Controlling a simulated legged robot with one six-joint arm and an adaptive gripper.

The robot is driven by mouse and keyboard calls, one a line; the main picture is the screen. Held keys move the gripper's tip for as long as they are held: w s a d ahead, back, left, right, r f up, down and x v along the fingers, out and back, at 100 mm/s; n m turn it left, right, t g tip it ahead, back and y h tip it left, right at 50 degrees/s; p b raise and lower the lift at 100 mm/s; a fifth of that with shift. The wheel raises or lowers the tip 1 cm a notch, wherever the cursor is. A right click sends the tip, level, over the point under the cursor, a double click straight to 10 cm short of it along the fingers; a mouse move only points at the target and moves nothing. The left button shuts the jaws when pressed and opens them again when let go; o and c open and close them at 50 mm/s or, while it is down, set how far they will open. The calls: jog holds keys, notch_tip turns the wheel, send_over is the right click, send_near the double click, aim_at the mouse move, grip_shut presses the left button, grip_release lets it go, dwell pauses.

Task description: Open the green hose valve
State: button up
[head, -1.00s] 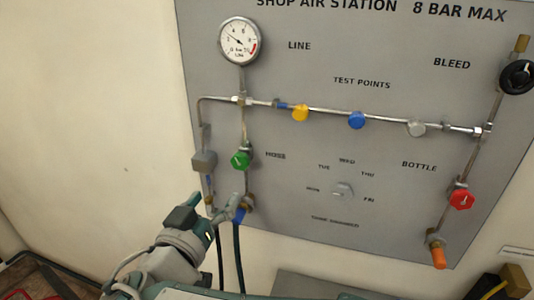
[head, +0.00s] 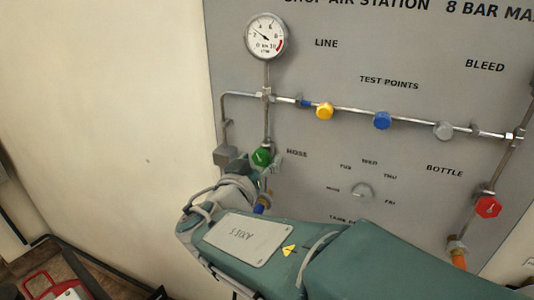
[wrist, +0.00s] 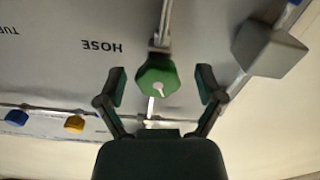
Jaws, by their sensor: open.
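The green hose valve (head: 262,157) is a green knob on the vertical pipe beside the HOSE label on the grey panel. In the wrist view the green knob (wrist: 157,80) shows a pale pointer mark on its face. My gripper (wrist: 160,88) is open, with one finger on each side of the knob and a visible gap on both sides. In the head view my gripper (head: 258,168) is at the knob, coming from below and partly hidden by my arm. Whether any part of it touches the knob cannot be told.
A grey block (wrist: 268,50) on a neighbouring pipe stands close to one finger. The yellow (head: 325,111), blue (head: 382,120) and grey (head: 443,130) test point knobs sit along the horizontal pipe. The red bottle knob (head: 487,206) is at the right. A gauge (head: 266,36) is above.

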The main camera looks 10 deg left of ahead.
jog(key=c, duration=1.1)
jog(key=shift+c, duration=0.2)
